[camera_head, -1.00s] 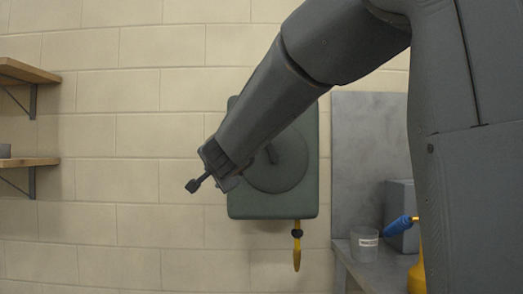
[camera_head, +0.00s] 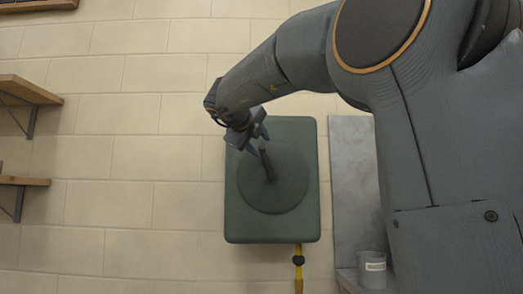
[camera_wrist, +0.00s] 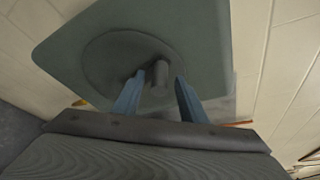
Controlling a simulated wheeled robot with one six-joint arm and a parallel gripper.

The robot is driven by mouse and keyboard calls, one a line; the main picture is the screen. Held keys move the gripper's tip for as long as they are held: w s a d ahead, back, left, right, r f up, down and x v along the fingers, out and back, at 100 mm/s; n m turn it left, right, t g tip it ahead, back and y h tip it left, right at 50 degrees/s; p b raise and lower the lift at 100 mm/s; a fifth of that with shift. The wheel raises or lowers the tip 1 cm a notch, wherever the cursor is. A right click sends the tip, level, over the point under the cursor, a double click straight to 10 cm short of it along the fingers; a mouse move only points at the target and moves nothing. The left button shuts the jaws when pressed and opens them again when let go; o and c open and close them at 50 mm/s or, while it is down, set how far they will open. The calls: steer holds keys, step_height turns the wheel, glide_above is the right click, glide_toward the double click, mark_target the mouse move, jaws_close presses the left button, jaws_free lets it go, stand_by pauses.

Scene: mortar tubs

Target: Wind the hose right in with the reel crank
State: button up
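The green hose reel (camera_head: 240,220) is fixed to the wall, with a round dark disc (camera_head: 290,190) on its front. The dark crank (camera_head: 268,165) stands out from the disc, pointing up and slightly left. My gripper (camera_head: 261,146) is at the crank's upper end. In the wrist view my gripper (camera_wrist: 158,88) is open, its two blue fingers on either side of the line to the crank's knob (camera_wrist: 160,74). The knob shows between and just beyond the fingertips; I see no contact. The yellow hose (camera_head: 298,277) hangs below the reel with a dark stopper (camera_head: 298,260).
A grey panel (camera_head: 352,190) stands right of the reel, with a labelled grey cup (camera_head: 372,268) at its foot. Wooden shelves (camera_head: 25,90) are on the wall at the left. The wall between shelves and reel is clear. My arm covers the right side.

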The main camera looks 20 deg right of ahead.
mark_target(265, 151)
steer(key=shift+x, duration=1.6)
steer(key=shift+c, duration=0.3)
steer(key=shift+r, duration=0.1)
jaws_close()
steer(key=shift+s, duration=0.1)
